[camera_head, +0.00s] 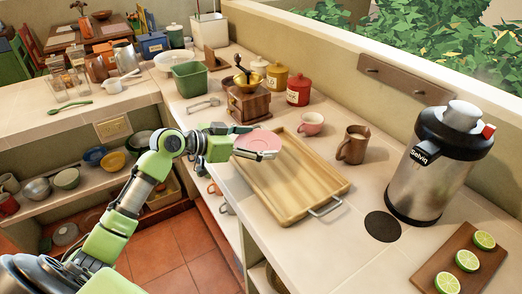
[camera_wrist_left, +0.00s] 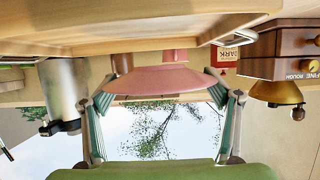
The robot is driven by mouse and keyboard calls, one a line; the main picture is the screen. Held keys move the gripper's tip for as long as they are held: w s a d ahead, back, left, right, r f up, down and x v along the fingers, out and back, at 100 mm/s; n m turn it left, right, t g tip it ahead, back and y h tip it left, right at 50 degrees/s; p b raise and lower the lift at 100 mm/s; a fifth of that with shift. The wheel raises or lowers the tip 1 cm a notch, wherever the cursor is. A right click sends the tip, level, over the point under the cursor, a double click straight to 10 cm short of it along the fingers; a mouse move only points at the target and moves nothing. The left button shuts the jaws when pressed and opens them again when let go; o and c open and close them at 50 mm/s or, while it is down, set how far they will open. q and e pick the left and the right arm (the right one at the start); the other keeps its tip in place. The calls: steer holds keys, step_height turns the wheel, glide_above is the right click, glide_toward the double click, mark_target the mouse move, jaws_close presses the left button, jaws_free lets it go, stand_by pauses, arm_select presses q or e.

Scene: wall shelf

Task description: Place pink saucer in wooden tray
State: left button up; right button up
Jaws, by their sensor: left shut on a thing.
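The pink saucer (camera_head: 259,139) is held between the fingers of my left gripper (camera_head: 266,143). In the head view it overlaps the far left end of the wooden tray (camera_head: 296,180), a light rectangular tray with metal handles. The left wrist view is upside down; the saucer (camera_wrist_left: 160,82) shows nearly edge-on between the fingers of my left gripper (camera_wrist_left: 162,85), with the tray (camera_wrist_left: 90,40) across the top. I cannot tell how high the saucer is above the tray. The visible tray floor is empty. My right gripper is not in view.
A wooden coffee grinder (camera_head: 250,99) stands behind the saucer. A pink cup (camera_head: 310,124) and brown mug (camera_head: 353,146) stand right of the tray. A steel urn (camera_head: 437,165) and a board of limes (camera_head: 458,263) are further right. A red canister (camera_head: 299,90) is behind.

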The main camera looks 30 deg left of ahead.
arm_select(q)
steer(key=shift+w+f, duration=0.85)
steer(key=shift+f, duration=0.15)
step_height(320, 180, down, 3)
steer(key=shift+w+p, duration=0.15)
steer(key=shift+p, duration=0.45)
steer(key=shift+f, duration=0.2)
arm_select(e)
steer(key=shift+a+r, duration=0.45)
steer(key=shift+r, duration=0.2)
arm_select(q)
steer(key=shift+f+b, duration=0.2)
steer(key=shift+b, duration=0.1)
steer(key=o, duration=1)
steer(key=shift+r, duration=0.1)
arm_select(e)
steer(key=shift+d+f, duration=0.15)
